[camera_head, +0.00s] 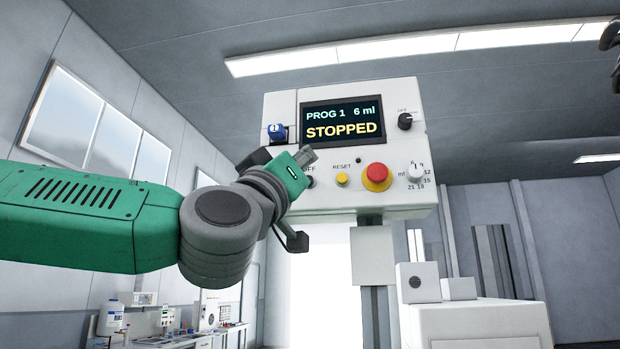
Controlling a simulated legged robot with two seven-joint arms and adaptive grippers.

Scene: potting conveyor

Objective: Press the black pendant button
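I cannot pick out the black pendant button for certain. A small black round spot (358,160) sits on the white control box (345,190), above the yellow reset button (342,180). A dark round disc (415,282) also shows on a small grey box (418,268) at lower right. My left gripper (277,199) is in front of the control box's lower left corner. Its black fingers are spread wide, with nothing seen between them. My wrist hides part of the panel near the "OFF" label. A dark piece at the top right edge (610,36) may be my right gripper, mostly cut off.
The screen (342,119) reads "PROG 1 6 ml" and "STOPPED". The panel also carries a red mushroom button (376,177), a black knob (405,121), a white dial (415,171) and a blue part (276,131). A white machine (478,322) stands at lower right.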

